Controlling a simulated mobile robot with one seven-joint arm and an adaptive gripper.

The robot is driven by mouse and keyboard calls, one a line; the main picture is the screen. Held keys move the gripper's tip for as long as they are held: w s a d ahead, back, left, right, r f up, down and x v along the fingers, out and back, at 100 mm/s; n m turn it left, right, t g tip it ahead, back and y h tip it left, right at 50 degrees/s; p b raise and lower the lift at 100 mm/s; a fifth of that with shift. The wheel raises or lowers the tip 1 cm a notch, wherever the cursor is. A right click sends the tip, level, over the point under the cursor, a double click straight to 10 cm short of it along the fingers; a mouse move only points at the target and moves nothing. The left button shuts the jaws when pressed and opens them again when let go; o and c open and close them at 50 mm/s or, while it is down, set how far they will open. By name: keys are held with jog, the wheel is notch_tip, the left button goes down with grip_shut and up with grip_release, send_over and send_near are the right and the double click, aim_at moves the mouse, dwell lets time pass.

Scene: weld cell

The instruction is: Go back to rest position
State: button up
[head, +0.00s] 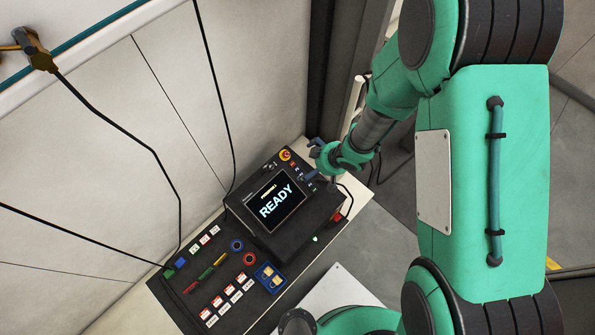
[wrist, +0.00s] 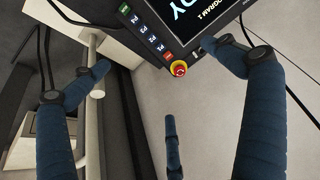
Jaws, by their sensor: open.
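My gripper (head: 314,160) is at the upper right end of the control panel, beside the screen's right edge. It has blue fingers and a green wrist. In the wrist view my gripper (wrist: 158,58) shows its fingers spread wide with nothing between them. The control panel's screen (head: 276,203) is lit and reads READY. The screen also shows in the wrist view (wrist: 188,12), turned around. I cannot tell whether a fingertip touches the panel.
A red emergency button on yellow (head: 285,155) is just left of my gripper. Black cables (head: 182,200) hang along the pale wall (head: 90,150). Grey floor (head: 385,245) lies right of the panel.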

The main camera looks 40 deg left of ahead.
jog(key=shift+b+x, duration=0.7)
jog(key=shift+x, duration=0.35)
jog(key=shift+r, duration=0.15)
dwell(0.6)
jog(key=p+v, duration=0.9)
jog(key=shift+d+r, duration=0.2)
jog(key=shift+r, duration=0.15)
jog(key=shift+w, duration=0.1)
dwell(0.7)
